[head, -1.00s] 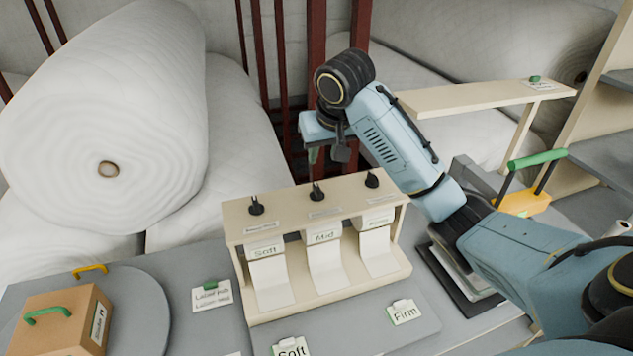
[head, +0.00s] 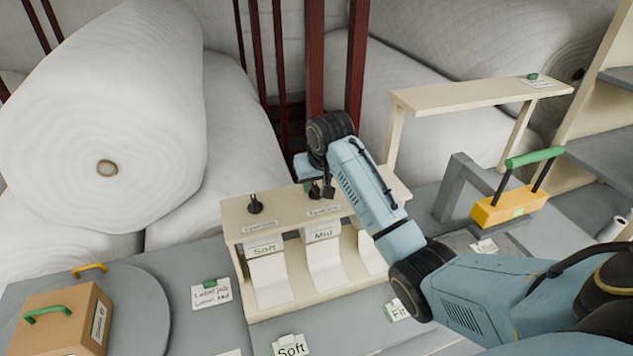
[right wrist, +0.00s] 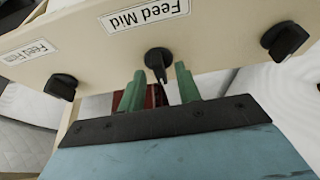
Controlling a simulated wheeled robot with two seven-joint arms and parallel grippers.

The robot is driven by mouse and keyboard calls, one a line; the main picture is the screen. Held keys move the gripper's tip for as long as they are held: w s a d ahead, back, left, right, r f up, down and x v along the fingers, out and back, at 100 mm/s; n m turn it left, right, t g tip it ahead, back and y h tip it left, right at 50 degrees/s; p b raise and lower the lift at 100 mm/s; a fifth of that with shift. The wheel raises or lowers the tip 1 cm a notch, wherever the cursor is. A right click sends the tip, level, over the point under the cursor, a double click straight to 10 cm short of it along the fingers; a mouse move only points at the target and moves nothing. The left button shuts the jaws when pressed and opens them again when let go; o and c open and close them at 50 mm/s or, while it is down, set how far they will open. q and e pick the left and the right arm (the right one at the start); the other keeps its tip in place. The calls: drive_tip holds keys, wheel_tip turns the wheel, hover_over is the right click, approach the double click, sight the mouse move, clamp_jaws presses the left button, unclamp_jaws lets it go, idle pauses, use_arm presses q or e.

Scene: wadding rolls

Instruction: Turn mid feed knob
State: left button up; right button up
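The dispenser (head: 290,222) is a cream stand with black feed knobs on its top and white sheets hanging below Soft and Mid signs. The mid feed knob (right wrist: 158,60) shows in the right wrist view beside its "Feed Mid" label (right wrist: 145,14). My right gripper (right wrist: 160,84) is open, its two green fingers apart, with the knob's pointer at the gap between their tips. I cannot tell whether they touch it. In the head view my right gripper (head: 318,185) is over the middle knob and partly hides it. My left gripper is not in view.
The soft feed knob (head: 255,203) stands left of the middle one; the firm knob (right wrist: 61,86) shows in the wrist view. A cardboard box (head: 65,318) stands front left. A yellow block with green handle (head: 510,203) is at right. Large white rolls (head: 100,110) fill the back.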

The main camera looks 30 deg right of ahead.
drive_tip(key=shift+f, duration=0.15)
drive_tip(key=shift+c, duration=0.4)
clamp_jaws()
